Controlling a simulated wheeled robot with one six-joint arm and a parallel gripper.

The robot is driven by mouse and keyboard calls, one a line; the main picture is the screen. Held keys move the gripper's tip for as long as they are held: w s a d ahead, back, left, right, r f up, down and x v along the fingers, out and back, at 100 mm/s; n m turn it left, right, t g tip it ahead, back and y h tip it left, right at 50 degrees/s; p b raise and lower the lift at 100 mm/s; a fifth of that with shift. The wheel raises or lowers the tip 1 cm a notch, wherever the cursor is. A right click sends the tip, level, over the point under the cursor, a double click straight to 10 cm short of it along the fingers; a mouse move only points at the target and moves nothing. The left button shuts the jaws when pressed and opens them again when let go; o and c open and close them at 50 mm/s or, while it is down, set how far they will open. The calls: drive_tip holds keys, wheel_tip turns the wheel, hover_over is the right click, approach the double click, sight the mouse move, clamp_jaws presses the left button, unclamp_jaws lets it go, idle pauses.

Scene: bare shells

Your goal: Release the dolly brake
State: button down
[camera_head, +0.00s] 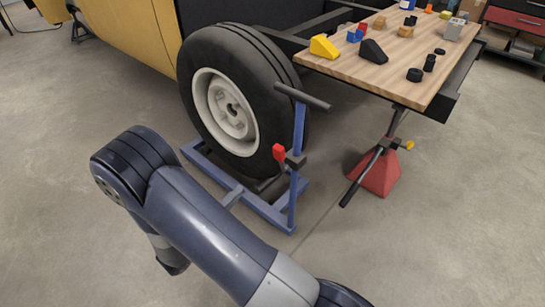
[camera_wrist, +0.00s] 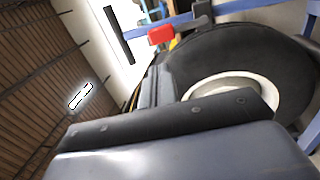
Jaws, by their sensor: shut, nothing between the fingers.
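The blue dolly (camera_head: 262,207) stands on the floor around the base of a large black tyre (camera_head: 262,75) with a pale rim. Its upright post carries a dark crossbar (camera_head: 302,96) on top. A red brake lever (camera_head: 279,152) sticks out from a dark block on the post. In the wrist view the red lever (camera_wrist: 161,34) is near the top, beside the tyre (camera_wrist: 230,60). My gripper (camera_wrist: 160,72) is shut and empty, with its fingertips apart from the lever. In the head view my arm crosses the foreground and largely hides the gripper.
A wooden-topped table (camera_head: 345,62) with blocks and small parts stands at the right. A red stand (camera_head: 380,175) with a dark bar is under its front edge. A yellow panel (camera_head: 140,35) is behind my arm. The concrete floor in front is clear.

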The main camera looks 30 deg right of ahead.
sight(276, 152)
drive_tip(key=b+x, duration=0.2)
drive_tip(key=x, duration=1.1)
drive_tip(key=shift+d, duration=0.3)
drive_tip(key=shift+w+d+r+y+p, duration=0.2)
drive_tip(key=shift+d+r+y+p, duration=0.25)
drive_tip(key=shift+d+r+y, duration=0.15)
drive_tip(key=shift+w+d+r+b, duration=0.15)
drive_tip(key=shift+d+b, duration=0.15)
drive_tip(key=shift+b, duration=0.15)
drive_tip(key=shift+r, duration=0.1)
